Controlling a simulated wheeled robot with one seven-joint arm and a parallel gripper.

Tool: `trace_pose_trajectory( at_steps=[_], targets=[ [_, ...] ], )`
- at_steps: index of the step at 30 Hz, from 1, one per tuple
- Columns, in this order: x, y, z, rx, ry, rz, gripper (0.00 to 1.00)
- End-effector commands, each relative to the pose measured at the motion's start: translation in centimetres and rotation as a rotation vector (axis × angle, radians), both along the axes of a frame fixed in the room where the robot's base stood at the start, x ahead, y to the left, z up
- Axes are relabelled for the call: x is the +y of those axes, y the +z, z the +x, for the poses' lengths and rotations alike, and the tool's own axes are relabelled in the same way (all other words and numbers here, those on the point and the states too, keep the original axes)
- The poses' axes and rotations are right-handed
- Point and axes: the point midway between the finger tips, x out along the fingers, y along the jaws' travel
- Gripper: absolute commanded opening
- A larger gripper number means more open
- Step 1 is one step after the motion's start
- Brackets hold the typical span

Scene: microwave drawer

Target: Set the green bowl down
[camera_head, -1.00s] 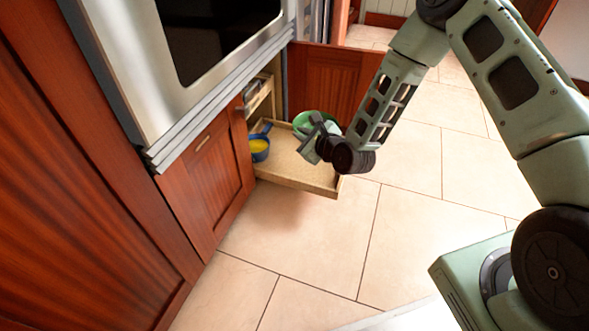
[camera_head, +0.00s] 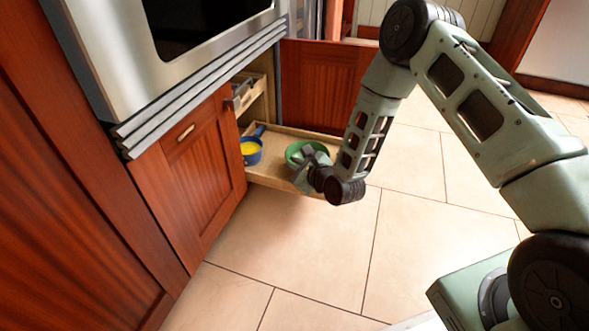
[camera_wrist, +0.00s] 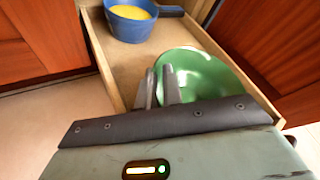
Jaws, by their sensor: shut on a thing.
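The green bowl (camera_head: 299,150) is at the right end of the pulled-out wooden drawer (camera_head: 272,170). It also shows in the wrist view (camera_wrist: 205,80), tilted toward the camera, over the right side of the drawer floor. My gripper (camera_head: 311,158) is shut on the bowl's near rim; its two fingers (camera_wrist: 161,88) straddle the rim in the wrist view. I cannot tell whether the bowl's base touches the drawer floor. The lower part of the bowl is hidden behind my gripper.
A blue pan (camera_head: 253,150) with yellow contents stands at the left of the drawer, apart from the bowl, its handle pointing back. An open cabinet door (camera_head: 325,85) stands behind the drawer. Bare drawer floor (camera_wrist: 125,68) lies between pan and bowl. A microwave (camera_head: 90,60) overhangs at left.

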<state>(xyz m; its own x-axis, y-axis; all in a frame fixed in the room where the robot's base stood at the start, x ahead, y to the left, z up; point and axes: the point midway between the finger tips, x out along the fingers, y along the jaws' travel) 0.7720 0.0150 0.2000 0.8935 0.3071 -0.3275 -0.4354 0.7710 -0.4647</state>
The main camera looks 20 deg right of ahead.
Motion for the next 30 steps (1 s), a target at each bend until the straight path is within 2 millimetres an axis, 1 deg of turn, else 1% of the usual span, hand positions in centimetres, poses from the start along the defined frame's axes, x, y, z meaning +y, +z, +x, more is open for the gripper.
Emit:
trace_pose_trajectory(
  at_steps=[5, 9, 10, 11, 12, 19, 22, 26, 30],
  targets=[
    [0.0, 0.2, 0.1, -0.003, -0.001, 0.001, 0.00],
    [0.0, -0.1, 0.1, -0.002, -0.001, 0.000, 0.00],
    [0.0, -0.1, 0.1, -0.001, -0.001, 0.000, 0.16],
    [0.0, 0.0, 0.1, -0.001, -0.001, 0.000, 0.24],
    [0.0, 0.0, 0.1, -0.001, -0.001, 0.000, 0.31],
    [0.0, 0.0, 0.1, -0.001, -0.001, 0.000, 0.31],
    [0.0, 0.3, 0.0, 0.000, -0.001, 0.001, 0.31],
    [-0.6, 1.0, -1.3, 0.003, -0.003, 0.001, 0.31],
    [-1.4, 2.1, -3.7, 0.005, -0.004, 0.002, 0.31]
  ],
)
